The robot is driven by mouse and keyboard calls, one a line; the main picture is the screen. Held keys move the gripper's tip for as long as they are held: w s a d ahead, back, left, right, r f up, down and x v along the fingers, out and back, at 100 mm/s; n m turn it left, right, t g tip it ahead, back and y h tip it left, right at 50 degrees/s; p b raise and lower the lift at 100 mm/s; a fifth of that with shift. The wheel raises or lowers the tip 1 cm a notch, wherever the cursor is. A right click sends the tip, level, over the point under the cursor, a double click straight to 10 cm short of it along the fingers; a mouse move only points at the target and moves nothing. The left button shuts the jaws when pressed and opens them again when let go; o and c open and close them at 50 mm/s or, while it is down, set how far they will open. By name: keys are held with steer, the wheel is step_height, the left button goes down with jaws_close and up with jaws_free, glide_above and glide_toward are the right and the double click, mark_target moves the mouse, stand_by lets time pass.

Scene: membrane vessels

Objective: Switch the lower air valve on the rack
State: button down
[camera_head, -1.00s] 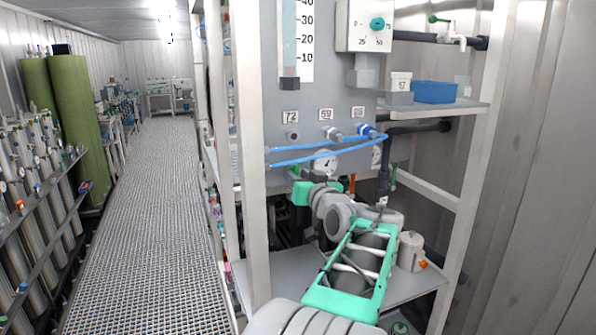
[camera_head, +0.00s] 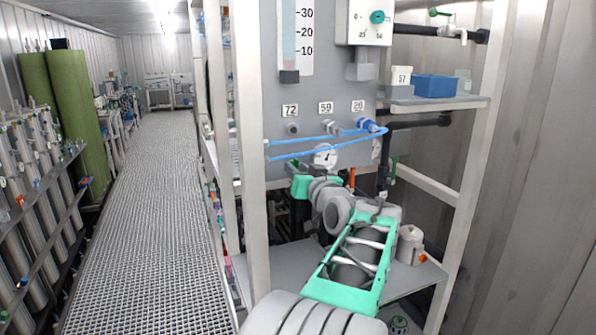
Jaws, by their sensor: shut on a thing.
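The rack's grey panel (camera_head: 330,85) stands in front of me, with a round gauge (camera_head: 325,155) low on it. My arm reaches up from the bottom to the space just under the panel's lower edge. My gripper (camera_head: 297,170) is at the end of the grey and teal wrist, below and left of the gauge. It is shut on a small dark green part there, apparently the lower air valve's handle. The fingertips and most of that valve are hidden by my wrist and the dim light, so the handle's angle cannot be told.
A rack post (camera_head: 252,150) stands close left of my gripper. Blue hoses (camera_head: 330,148) loop just above my wrist. A black pipe (camera_head: 420,123) with a green-handled valve (camera_head: 393,170) is to the right. A grey canister (camera_head: 409,245) stands on the lower shelf. The walkway (camera_head: 150,220) is clear.

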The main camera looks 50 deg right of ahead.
steer(key=shift+m, duration=0.3)
steer(key=shift+d+f+m, duration=0.1)
steer(key=shift+f+m, duration=0.05)
steer(key=shift+m, duration=7.45)
steer(key=c, duration=1.5)
jaws_free()
steer(key=shift+o, duration=0.2)
steer(key=shift+s, duration=0.15)
